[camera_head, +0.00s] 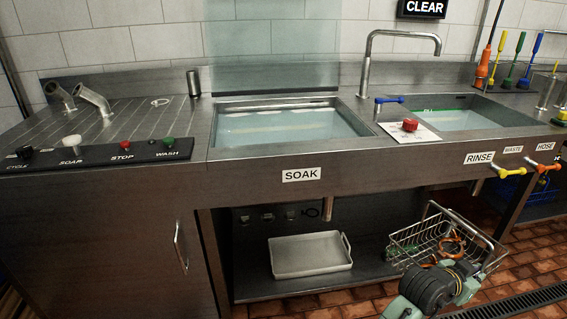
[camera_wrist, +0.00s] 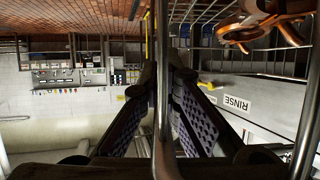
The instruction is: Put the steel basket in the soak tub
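The steel basket (camera_head: 408,243) is a wire basket with a tall bar handle, in the head view at lower right, in front of the counter and below its rim. It holds an orange-copper item (camera_head: 452,243) and something green. My gripper (camera_wrist: 165,75) is around the basket's steel handle bar, with its dotted finger pads close on both sides of the bar. In the head view my wrist hides part of the basket. The soak tub (camera_head: 275,102) is a sunken basin with water in it, behind the SOAK label, up and left of the basket.
A clear panel (camera_head: 270,45) stands upright behind the soak tub. A faucet (camera_head: 366,65) and a red button (camera_head: 410,125) on a white plate are right of it, then the rinse basin (camera_head: 460,118). A metal tray (camera_head: 310,255) lies on the lower shelf. Yellow (camera_head: 510,172) and orange valve handles stick out at right.

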